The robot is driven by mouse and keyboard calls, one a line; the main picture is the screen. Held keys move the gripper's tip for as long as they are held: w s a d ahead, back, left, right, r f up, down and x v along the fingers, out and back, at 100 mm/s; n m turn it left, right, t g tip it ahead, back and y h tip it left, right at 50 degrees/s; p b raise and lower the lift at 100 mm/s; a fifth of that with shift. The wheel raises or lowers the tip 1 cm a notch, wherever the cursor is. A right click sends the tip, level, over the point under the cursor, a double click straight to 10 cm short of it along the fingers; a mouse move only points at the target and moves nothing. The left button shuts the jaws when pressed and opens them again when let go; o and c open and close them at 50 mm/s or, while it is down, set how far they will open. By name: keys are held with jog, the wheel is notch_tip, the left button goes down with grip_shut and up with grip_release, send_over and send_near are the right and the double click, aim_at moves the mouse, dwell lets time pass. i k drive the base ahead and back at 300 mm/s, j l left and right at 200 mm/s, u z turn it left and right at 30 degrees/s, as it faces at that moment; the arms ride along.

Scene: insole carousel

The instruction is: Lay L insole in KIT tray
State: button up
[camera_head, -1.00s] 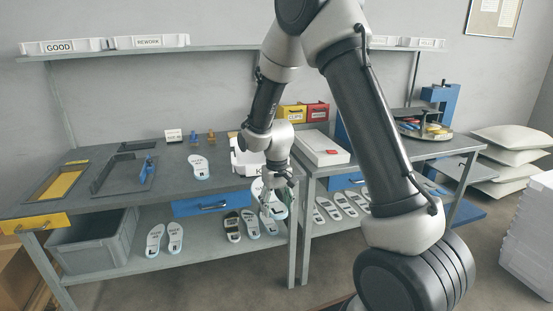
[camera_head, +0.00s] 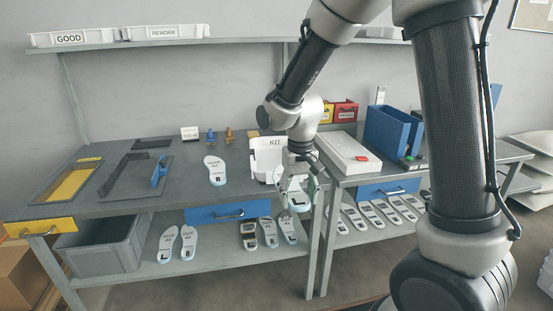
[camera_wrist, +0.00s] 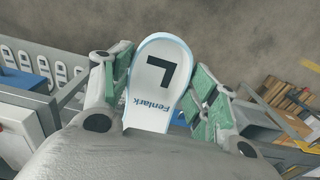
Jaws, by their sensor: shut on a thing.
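My gripper (camera_head: 297,196) is shut on a white insole with a pale blue edge, marked with a black L. In the wrist view the L insole (camera_wrist: 158,85) sits between the green finger pads, its face with "Fenlark" and the L toward the camera. In the head view the held insole (camera_head: 299,203) hangs near the table's front edge, partly hidden by the fingers. The white KIT tray (camera_head: 264,163) stands on the table's front right, behind and left of my gripper. My gripper and wrist hide part of its right side; its inside is hard to see.
Another insole (camera_head: 215,170) lies on the table left of the tray. A white box (camera_head: 345,155) stands on the right table, and a blue bin (camera_head: 388,130) is behind it. Several insoles lie on the lower shelves. A grey frame (camera_head: 135,178) and yellow-floored recess (camera_head: 70,183) are at left.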

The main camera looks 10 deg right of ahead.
aim_at(268, 164)
jog(key=i, duration=1.15)
